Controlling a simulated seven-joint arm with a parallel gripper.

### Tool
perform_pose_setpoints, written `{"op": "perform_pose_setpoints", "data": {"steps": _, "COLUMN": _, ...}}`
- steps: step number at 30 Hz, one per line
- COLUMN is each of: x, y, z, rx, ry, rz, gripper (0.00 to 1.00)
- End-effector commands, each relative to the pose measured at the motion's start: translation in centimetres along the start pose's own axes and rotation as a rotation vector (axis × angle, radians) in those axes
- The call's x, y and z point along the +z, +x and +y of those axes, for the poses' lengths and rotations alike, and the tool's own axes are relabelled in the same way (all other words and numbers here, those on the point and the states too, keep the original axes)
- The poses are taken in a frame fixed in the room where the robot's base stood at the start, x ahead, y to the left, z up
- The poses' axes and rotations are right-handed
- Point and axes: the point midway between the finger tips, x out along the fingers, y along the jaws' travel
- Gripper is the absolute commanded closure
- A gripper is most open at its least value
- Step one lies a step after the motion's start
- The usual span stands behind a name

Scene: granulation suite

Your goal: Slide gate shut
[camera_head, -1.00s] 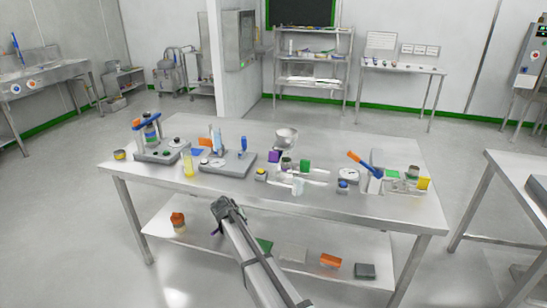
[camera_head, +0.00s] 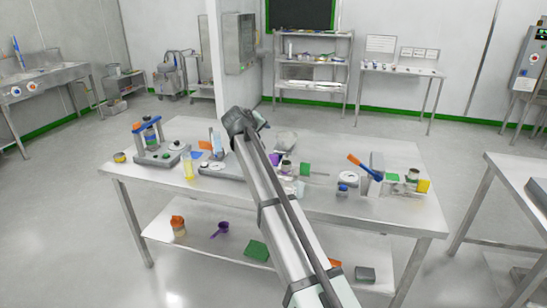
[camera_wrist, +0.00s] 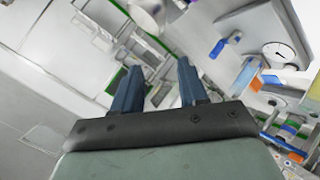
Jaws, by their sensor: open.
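My gripper (camera_wrist: 157,72) shows two dark blue fingers set apart with nothing between them in the wrist view. In the head view, the end of my arm is raised above the bench, left of its middle. A funnel-shaped metal hopper (camera_head: 285,140) stands partly behind my arm. Near it are a purple block (camera_head: 275,159) and a green block (camera_head: 305,169), with a thin rod reaching right from beside the green one. I cannot tell which piece is the slide gate, nor whether it is open or shut. My arm hides part of this area.
The steel bench (camera_head: 340,208) carries a blue-topped stand (camera_head: 147,128) and a yellow cylinder (camera_head: 188,166) at left. A blue lever with an orange end (camera_head: 364,166) and a yellow block (camera_head: 424,186) are at right. A dial (camera_wrist: 280,52) shows in the wrist view.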

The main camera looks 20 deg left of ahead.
Motion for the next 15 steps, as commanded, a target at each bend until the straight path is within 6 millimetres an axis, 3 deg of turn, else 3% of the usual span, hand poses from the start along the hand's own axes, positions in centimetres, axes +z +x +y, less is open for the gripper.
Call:
{"op": "perform_pose_setpoints", "data": {"steps": 3, "x": 0.1, "y": 1.3, "z": 2.2, "rx": -0.058, "ry": -0.037, "rz": -0.052, "gripper": 0.57}}
{"op": "perform_pose_setpoints", "data": {"steps": 11, "x": 1.9, "y": 4.7, "z": 3.6, "rx": -0.301, "ry": -0.14, "rz": -0.155, "gripper": 0.57}}
{"op": "perform_pose_setpoints", "data": {"steps": 15, "x": 3.0, "y": 6.8, "z": 4.0, "rx": -0.522, "ry": -0.22, "rz": -0.175, "gripper": 0.57}}
